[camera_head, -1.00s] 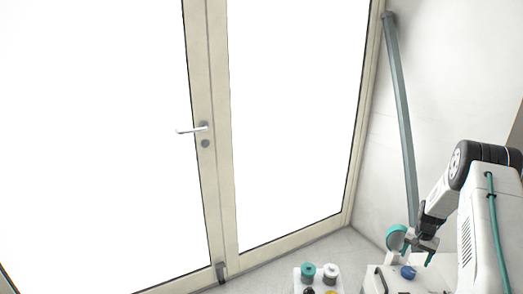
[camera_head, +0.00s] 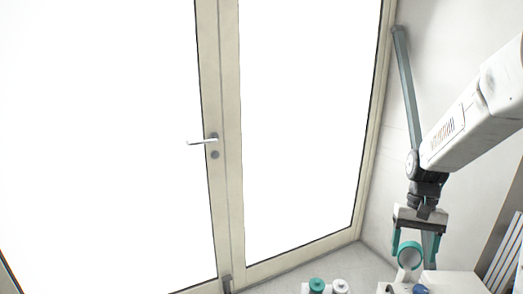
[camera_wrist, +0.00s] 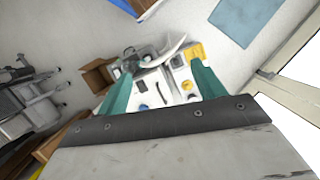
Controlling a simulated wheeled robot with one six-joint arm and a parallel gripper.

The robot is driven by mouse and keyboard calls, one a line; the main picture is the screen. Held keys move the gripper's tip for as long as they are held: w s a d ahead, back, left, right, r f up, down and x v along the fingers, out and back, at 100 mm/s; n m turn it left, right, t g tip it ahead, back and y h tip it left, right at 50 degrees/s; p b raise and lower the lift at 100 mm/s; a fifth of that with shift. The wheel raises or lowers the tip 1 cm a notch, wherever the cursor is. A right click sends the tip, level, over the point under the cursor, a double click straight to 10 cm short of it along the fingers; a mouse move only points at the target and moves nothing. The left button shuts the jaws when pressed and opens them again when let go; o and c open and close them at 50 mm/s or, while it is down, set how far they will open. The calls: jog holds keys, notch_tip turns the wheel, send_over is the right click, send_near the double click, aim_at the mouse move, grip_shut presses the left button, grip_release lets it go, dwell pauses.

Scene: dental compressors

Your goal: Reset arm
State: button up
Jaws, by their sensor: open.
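My gripper (camera_head: 414,250) hangs down from the arm at the right of the head view, with its teal fingers apart. A round teal-and-white part (camera_head: 410,256) shows between or behind the fingers; I cannot tell whether they touch it. In the wrist view my gripper (camera_wrist: 162,88) has both teal fingers spread with nothing held between them. Beyond them, lower down, is white equipment (camera_wrist: 155,92) with dark, blue and yellow parts.
A glazed double door with a handle (camera_head: 203,140) fills the left and middle. Teal-capped (camera_head: 317,285) and white-capped (camera_head: 340,286) containers stand below. The wrist view shows a brown box (camera_wrist: 98,75) and a blue mat (camera_wrist: 248,18).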

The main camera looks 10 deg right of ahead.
jog(key=s+a+r+n+t, duration=0.2)
jog(key=s+a+r, duration=0.4)
jog(key=s+a, duration=0.2)
jog(key=s+a+r+n+t+h, duration=0.1)
jog(key=s+a+r+n+t, duration=0.1)
jog(key=s+a+r, duration=0.5)
jog(key=s+a+n, duration=0.1)
jog(key=s, duration=0.3)
jog(key=shift+s+a, duration=0.3)
jog(key=shift+s, duration=0.05)
jog(key=o, duration=0.7)
